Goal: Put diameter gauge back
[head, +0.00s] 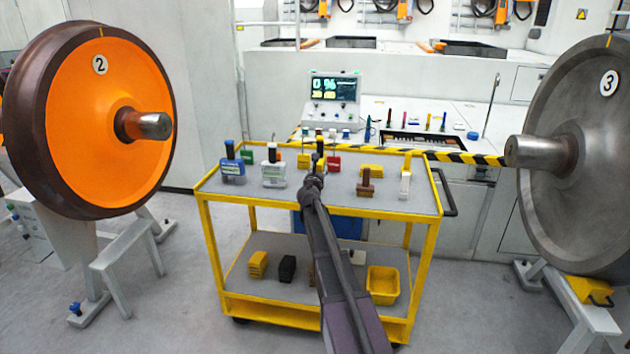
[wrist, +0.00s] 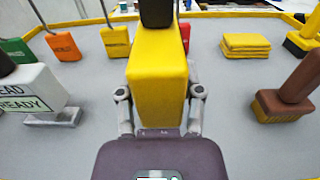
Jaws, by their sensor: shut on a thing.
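My gripper (wrist: 160,108) is shut on a yellow block with a dark handle (wrist: 157,78), which I take to be the diameter gauge. Its two fingers press on the block's left and right sides. In the head view the gripper (head: 314,182) is over the middle of the yellow cart's grey top (head: 330,198). The held block (head: 321,161) shows there only in part, behind the gripper. I cannot tell whether its underside touches the cart top.
On the cart top stand a white, black-handled block (head: 272,175) left, coloured tags behind, and yellow pads (head: 371,170) and a brown brush (head: 366,188) right. Wheelsets flank the cart: orange (head: 88,95) left, grey (head: 575,190) right. A yellow bin (head: 383,284) sits below.

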